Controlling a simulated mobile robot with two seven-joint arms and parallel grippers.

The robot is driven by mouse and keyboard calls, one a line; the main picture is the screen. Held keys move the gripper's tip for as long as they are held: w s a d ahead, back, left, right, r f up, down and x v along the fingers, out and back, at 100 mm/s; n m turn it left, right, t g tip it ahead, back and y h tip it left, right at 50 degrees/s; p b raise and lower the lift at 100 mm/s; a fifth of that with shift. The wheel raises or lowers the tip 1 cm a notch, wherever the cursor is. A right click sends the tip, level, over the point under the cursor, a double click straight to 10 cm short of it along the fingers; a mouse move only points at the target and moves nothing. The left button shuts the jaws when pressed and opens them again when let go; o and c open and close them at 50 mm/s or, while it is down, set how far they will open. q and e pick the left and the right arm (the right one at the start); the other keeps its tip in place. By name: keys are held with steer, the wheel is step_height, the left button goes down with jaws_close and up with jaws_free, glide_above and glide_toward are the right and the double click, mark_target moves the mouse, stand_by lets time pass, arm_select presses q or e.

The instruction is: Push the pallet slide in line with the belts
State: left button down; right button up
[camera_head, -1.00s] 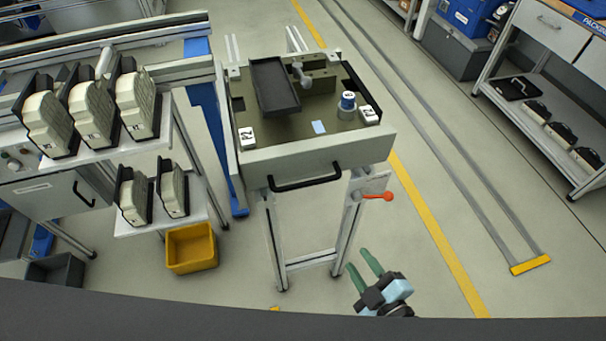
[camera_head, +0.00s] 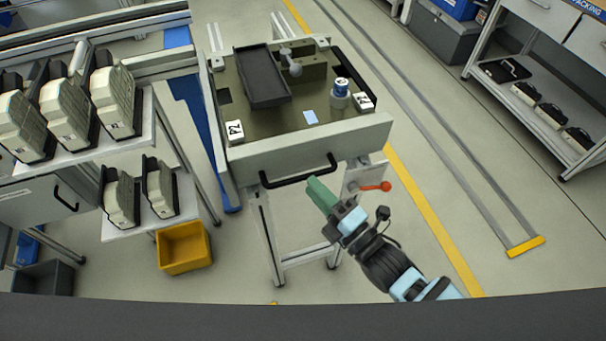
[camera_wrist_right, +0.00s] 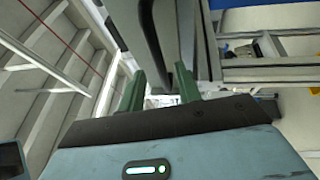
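The pallet slide (camera_head: 310,148) is an olive-topped deck with a grey front panel and a black bar handle (camera_head: 300,172), standing on a metal frame in the middle of the head view. My right gripper (camera_head: 317,193) has its green fingers just below and in front of the handle. In the right wrist view the gripper (camera_wrist_right: 158,92) has its fingers apart, with the black handle (camera_wrist_right: 152,35) beyond and roughly between the tips. I cannot tell whether they touch. A red lever (camera_head: 376,187) sits on the frame, right of the handle. My left gripper is not in view.
The slide carries a black tray (camera_head: 262,77), a blue-and-white cylinder (camera_head: 340,95) and white marked blocks (camera_head: 235,131). A rack of pale cased parts (camera_head: 113,100) stands left, a yellow bin (camera_head: 184,248) below it. The floor on the right is clear up to a shelf (camera_head: 545,120).

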mark_target(303, 175)
steer(key=shift+x, duration=2.3)
jaws_close()
